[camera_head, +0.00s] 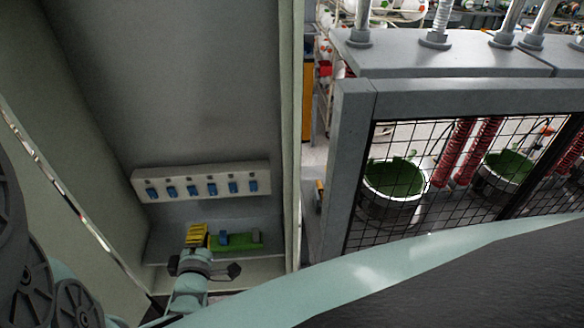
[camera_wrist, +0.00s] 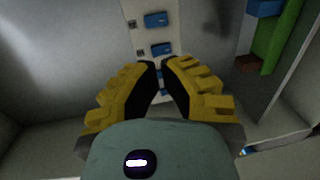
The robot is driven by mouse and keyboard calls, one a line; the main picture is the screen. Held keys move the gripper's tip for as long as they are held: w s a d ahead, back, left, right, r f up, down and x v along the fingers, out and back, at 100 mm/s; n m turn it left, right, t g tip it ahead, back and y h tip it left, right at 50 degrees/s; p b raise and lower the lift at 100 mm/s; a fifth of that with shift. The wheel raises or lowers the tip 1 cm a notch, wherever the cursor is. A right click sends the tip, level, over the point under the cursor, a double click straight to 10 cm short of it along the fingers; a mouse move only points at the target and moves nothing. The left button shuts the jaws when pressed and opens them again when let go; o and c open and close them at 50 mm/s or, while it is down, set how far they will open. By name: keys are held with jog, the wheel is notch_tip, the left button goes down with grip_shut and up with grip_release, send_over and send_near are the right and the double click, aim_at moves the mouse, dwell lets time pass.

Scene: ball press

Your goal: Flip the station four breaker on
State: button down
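A pale breaker panel (camera_head: 222,178) with a row of several blue breaker switches is on the back wall of the open cabinet. The breaker panel also shows in the wrist view (camera_wrist: 137,36), with blue switches running down it. I cannot read station labels, and I cannot tell which switch is station four. My gripper (camera_head: 197,236), with yellow fingers, is below and in front of the panel. In the wrist view my gripper (camera_wrist: 160,63) has its fingertips close together with a narrow gap. Blue shows through the gap, and the fingers partly hide those switches. Nothing is held.
A green block with a blue part (camera_head: 243,242) lies on the cabinet's lower ledge, just right of my gripper. The cabinet side walls (camera_head: 292,120) bound the space left and right. A grey frame with wire mesh (camera_head: 362,150) stands outside to the right. Room above the panel is clear.

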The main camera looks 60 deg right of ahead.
jog(key=shift+d, duration=0.1)
jog(key=b, duration=1)
send_near(210, 193)
jog(key=x, duration=0.6)
jog(key=shift+w+d+f, duration=0.15)
jog(key=shift+w+d, duration=0.05)
jog(key=shift+d, duration=0.15)
jog(key=shift+w+d+b, duration=0.45)
jog(key=shift+d+b, duration=0.1)
jog(key=shift+w, duration=0.1)
